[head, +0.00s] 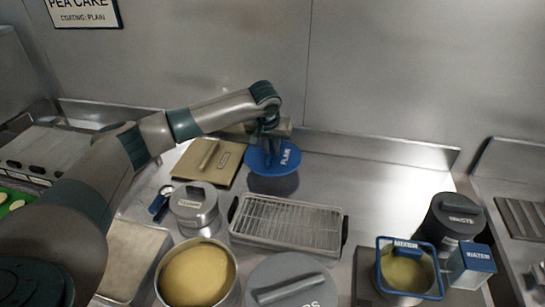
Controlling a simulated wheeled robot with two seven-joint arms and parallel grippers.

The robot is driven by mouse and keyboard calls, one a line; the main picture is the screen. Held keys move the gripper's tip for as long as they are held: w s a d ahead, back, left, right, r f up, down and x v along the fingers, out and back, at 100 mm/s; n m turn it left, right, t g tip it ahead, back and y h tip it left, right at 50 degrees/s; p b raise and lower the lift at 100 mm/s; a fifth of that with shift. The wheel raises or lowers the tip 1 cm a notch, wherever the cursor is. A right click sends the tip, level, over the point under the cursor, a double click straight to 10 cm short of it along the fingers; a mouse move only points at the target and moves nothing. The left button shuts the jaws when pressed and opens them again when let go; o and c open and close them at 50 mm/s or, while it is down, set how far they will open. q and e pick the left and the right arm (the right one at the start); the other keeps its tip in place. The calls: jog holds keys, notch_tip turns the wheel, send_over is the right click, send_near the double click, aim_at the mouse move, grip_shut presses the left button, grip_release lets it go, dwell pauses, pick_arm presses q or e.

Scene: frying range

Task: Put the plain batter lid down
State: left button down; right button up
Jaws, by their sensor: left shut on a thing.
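The round blue plain batter lid (284,163), marked PLAIN, is near the back of the steel counter. My left gripper (268,133) is shut on it from above. The lid is tilted a little, and a dark round patch like a shadow shows just in front of it. I cannot tell whether its edge touches the counter. An uncovered round pot of yellow batter (198,275) stands at the front left. My right gripper is not in view.
A small lidded grey pot (195,205), a large grey lid (291,285), a blue-rimmed container (405,270) and a waste bin (459,208) stand around. Counter right of the lid is clear.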

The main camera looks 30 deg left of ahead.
aim_at(272, 152)
pick_arm(q)
notch_tip(272, 152, down, 3)
jog(key=shift+f+p, duration=0.2)
jog(key=shift+p, duration=0.7)
jog(key=shift+f, duration=0.3)
jog(key=c, duration=1.8)
grip_release()
jog(key=shift+f, duration=0.1)
jog(key=shift+o, duration=0.2)
jog(key=shift+r, duration=0.2)
